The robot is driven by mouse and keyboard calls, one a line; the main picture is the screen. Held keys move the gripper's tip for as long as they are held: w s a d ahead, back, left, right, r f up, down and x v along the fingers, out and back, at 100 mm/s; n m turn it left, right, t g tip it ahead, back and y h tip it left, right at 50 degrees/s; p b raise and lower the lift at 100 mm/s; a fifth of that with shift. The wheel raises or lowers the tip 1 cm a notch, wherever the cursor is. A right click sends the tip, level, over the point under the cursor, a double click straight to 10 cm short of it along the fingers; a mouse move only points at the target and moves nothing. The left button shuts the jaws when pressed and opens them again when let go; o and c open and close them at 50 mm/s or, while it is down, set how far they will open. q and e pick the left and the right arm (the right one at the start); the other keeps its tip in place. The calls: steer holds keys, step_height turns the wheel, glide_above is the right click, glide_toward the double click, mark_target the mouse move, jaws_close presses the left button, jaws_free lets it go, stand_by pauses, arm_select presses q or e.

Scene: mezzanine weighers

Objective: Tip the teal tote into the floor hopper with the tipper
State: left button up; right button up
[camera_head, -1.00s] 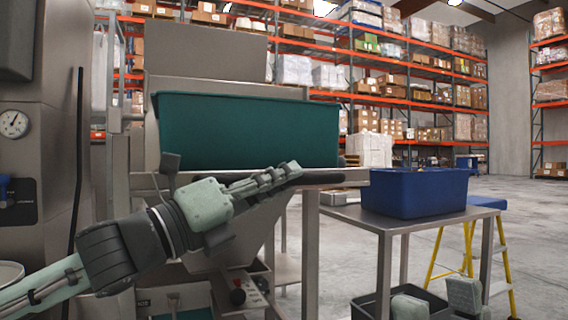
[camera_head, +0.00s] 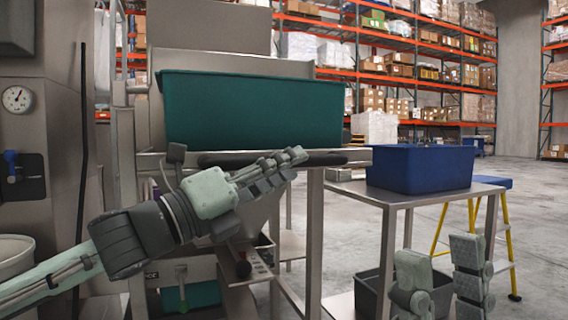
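The teal tote (camera_head: 250,112) sits upright in the steel tipper (camera_head: 215,62), its long side facing me. A black horizontal bar (camera_head: 330,158) runs along the tipper's front edge below the tote. My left gripper (camera_head: 285,168) reaches in from the left in front of this bar, its fingers overlapping it. The fingers look close together, but whether they hold or touch the bar is hidden. My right gripper (camera_head: 440,282) is at the lower right, its two fingers apart and nothing between them. I cannot identify the floor hopper with certainty.
A blue tote (camera_head: 420,168) stands on a steel table (camera_head: 385,194) at the right. A dark bin (camera_head: 375,292) sits on its lower shelf, behind my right gripper. A yellow step ladder (camera_head: 510,245) stands beyond. A gauge panel (camera_head: 17,100) is at left. Floor at far right is clear.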

arm_select(q)
steer(key=shift+o, duration=0.2)
steer(key=shift+a+r, duration=0.1)
steer(key=v, duration=1.2)
